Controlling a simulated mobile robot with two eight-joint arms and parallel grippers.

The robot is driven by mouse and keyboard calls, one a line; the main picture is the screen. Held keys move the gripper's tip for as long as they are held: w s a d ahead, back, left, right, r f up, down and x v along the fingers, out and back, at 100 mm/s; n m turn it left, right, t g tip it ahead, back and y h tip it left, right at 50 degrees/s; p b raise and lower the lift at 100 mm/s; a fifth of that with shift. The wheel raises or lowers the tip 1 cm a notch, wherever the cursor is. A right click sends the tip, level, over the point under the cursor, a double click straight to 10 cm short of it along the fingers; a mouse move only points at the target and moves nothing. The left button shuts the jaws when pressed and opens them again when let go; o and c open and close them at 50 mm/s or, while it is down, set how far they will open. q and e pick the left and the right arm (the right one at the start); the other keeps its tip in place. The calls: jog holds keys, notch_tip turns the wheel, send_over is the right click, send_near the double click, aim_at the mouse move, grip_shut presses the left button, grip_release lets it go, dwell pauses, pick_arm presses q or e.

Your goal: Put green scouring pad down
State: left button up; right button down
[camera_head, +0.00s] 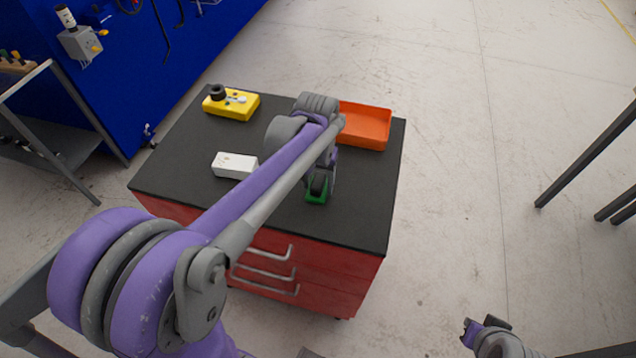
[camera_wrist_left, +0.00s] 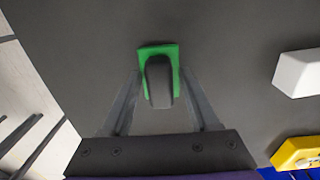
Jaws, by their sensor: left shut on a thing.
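The green scouring pad (camera_head: 316,197) is at the black cabinet top, right of the middle and towards its front edge. My left gripper (camera_head: 319,184) points down over it and is shut on it, hiding part of it. In the left wrist view the pad (camera_wrist_left: 146,54) shows as a green rectangle behind a dark rounded piece, between the fingers of my left gripper (camera_wrist_left: 159,80). I cannot tell whether the pad touches the cabinet top. Part of my right gripper (camera_head: 473,330) shows at the bottom right, away from the cabinet; its jaws are unclear.
The red cabinet's black top (camera_head: 178,160) carries an orange tray (camera_head: 366,128) at the back right, a white block (camera_head: 235,166) to the left, and a yellow box (camera_head: 232,105) with a black round part at the back left. The top around the pad is clear.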

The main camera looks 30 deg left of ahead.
pick_arm(q)
jog(key=shift+f, duration=0.2)
jog(key=shift+f, duration=0.2)
jog(key=o, duration=1.3)
jog(key=shift+r, duration=0.15)
